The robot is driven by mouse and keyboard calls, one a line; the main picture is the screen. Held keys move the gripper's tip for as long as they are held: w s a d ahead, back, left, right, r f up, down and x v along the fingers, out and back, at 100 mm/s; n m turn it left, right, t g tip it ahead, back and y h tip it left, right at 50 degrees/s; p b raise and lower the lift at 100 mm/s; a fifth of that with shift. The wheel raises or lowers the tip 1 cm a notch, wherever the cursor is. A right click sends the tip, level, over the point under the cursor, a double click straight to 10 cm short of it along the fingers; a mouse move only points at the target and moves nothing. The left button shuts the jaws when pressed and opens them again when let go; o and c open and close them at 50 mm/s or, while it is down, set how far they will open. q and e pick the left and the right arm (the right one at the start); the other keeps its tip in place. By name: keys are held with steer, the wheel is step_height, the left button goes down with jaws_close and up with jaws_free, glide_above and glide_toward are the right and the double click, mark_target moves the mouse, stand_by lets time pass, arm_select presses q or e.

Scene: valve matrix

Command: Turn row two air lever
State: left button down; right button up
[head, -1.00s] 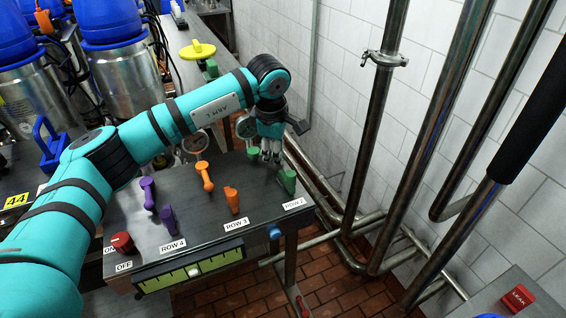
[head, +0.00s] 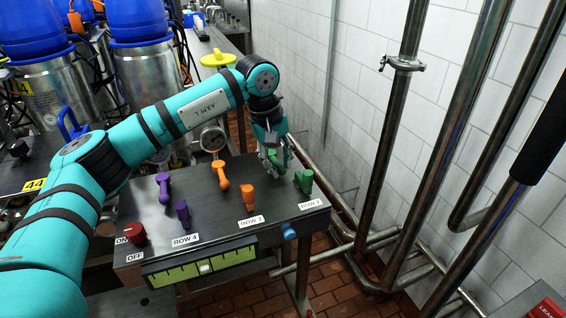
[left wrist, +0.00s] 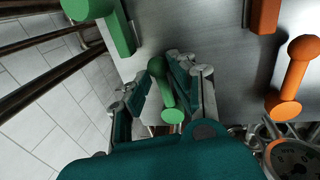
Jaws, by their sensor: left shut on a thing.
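The row two levers on the dark panel are green. The front green lever (head: 304,180) stands by the "ROW 2" label (head: 311,204), clear of the gripper; it also shows at the upper left in the left wrist view (left wrist: 118,25). My left gripper (head: 272,160) is at the rear green lever (head: 285,150), which it partly hides in the head view. In the left wrist view, the gripper's fingers (left wrist: 166,85) are shut around this rear green lever (left wrist: 168,100), one on each side. Which green lever is the air one cannot be read. My right gripper is not in view.
Orange levers (head: 248,197) and purple levers (head: 183,214) stand left of the green ones. A red knob (head: 135,232) is at the panel's left. A round gauge (head: 212,138) is behind the panel. Steel pipes (head: 392,140) and a tiled wall lie to the right.

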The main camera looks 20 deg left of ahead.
arm_select(q)
steer(key=shift+s+a+m, duration=0.1)
steer(key=shift+a+m, duration=0.1)
steer(key=shift+m, duration=0.2)
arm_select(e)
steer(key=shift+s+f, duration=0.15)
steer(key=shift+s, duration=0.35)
arm_select(q)
steer(key=c, duration=1.3)
jaws_free()
steer(key=shift+c, duration=0.2)
steer(key=shift+r, duration=0.3)
step_height(320, 180, up, 11)
steer(key=s+a, duration=0.1)
steer(key=a, duration=0.1)
steer(key=shift+s+r, duration=0.15)
steer(key=shift+s, duration=0.15)
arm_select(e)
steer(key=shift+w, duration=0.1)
